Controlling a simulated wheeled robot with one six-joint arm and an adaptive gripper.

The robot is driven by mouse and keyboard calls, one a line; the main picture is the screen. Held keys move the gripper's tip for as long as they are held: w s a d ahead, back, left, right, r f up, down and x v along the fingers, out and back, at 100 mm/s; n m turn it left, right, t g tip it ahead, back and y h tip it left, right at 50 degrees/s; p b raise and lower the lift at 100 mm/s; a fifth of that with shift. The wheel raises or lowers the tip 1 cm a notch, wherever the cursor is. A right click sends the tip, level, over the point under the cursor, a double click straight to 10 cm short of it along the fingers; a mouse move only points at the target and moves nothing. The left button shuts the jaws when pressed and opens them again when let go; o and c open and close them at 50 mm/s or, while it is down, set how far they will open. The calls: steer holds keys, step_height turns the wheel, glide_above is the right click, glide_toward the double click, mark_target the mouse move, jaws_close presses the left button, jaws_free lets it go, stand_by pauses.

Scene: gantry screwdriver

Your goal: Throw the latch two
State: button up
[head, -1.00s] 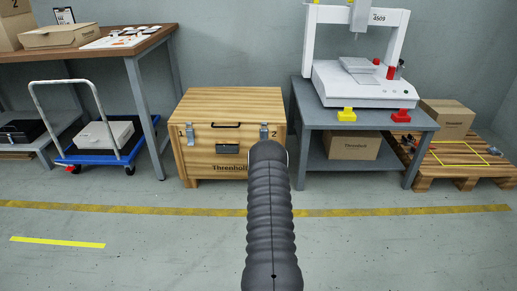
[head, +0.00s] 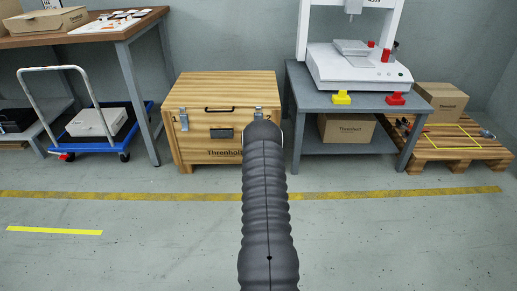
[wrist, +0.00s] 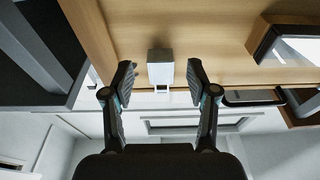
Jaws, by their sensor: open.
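Latch two (head: 259,112) is a small metal latch on the upper right front of the wooden crate (head: 190,153), beside the number 2. In the head view my dark ribbed arm covers its lower part and hides my gripper. In the wrist view, where the crate appears upside down, the pale latch (wrist: 160,68) sits between the two fingers of my gripper (wrist: 160,76). The fingers are open, one on each side with a gap. Nothing is held. I cannot tell whether the fingertips reach as deep as the latch.
A grey workbench (head: 296,100) stands close on the right. A blue trolley (head: 92,147) stands left. The floor in front is clear.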

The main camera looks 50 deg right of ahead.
steer(key=v, duration=0.8)
steer(key=shift+s+a, duration=0.2)
steer(key=shift+s, duration=0.05)
steer(key=shift+f, duration=0.15)
